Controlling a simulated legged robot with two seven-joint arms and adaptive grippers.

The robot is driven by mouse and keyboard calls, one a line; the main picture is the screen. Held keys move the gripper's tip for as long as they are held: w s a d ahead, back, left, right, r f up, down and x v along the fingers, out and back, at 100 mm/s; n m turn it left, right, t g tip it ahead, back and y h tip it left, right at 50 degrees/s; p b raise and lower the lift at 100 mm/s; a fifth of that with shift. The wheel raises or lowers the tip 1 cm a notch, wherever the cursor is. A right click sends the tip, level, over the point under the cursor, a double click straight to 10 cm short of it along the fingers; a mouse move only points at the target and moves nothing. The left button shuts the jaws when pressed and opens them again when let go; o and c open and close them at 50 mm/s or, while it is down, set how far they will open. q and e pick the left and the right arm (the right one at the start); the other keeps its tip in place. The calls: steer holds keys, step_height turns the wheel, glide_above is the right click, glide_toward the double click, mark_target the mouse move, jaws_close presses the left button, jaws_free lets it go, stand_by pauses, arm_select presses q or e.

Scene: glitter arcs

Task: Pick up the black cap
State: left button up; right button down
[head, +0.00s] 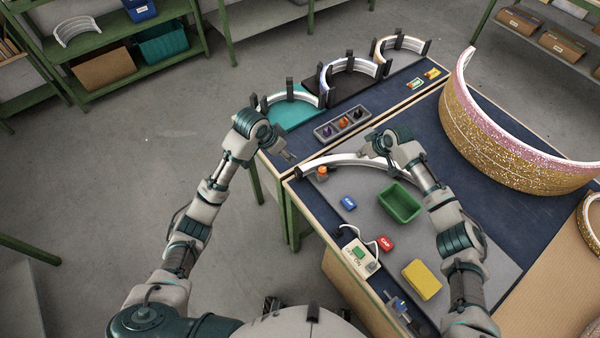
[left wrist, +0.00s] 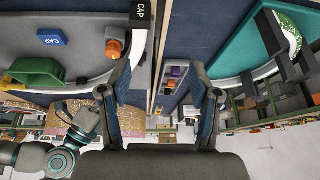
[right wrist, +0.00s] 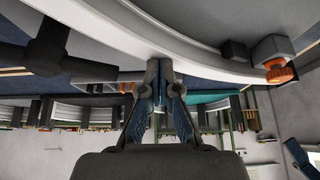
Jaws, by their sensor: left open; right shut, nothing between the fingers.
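A black block lettered CAP (left wrist: 143,14) shows at the top of the left wrist view, by the end of the white arc. In the head view a black end piece (head: 302,172) sits at that arc's left end, next to an orange-knobbed clamp (head: 322,173). My left gripper (head: 288,157) is open and empty, close to that end; its spread fingers also show in the left wrist view (left wrist: 160,85). My right gripper (head: 366,150) is shut and empty at the middle of the white arc (head: 345,160); its closed fingers show in the right wrist view (right wrist: 160,72).
A blue cap (head: 348,203), red cap (head: 386,243), green bin (head: 400,203) and yellow block (head: 422,279) lie on the grey mat. A grey tray (head: 328,134) holds small coloured pieces. A large glitter arc (head: 510,160) stands at right.

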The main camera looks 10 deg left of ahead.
arm_select(q)
steer(key=s+d+f+m+g, duration=0.1)
steer(key=d+f, duration=0.1)
glide_above(300, 170)
steer(key=s+a, duration=0.1)
steer(key=a, duration=0.1)
step_height(300, 170, down, 4)
steer(key=shift+d+r, duration=0.15)
steer(key=shift+r, duration=0.05)
steer(key=shift+x, duration=3.15)
steer(key=shift+s, duration=0.2)
steer(key=c, duration=0.9)
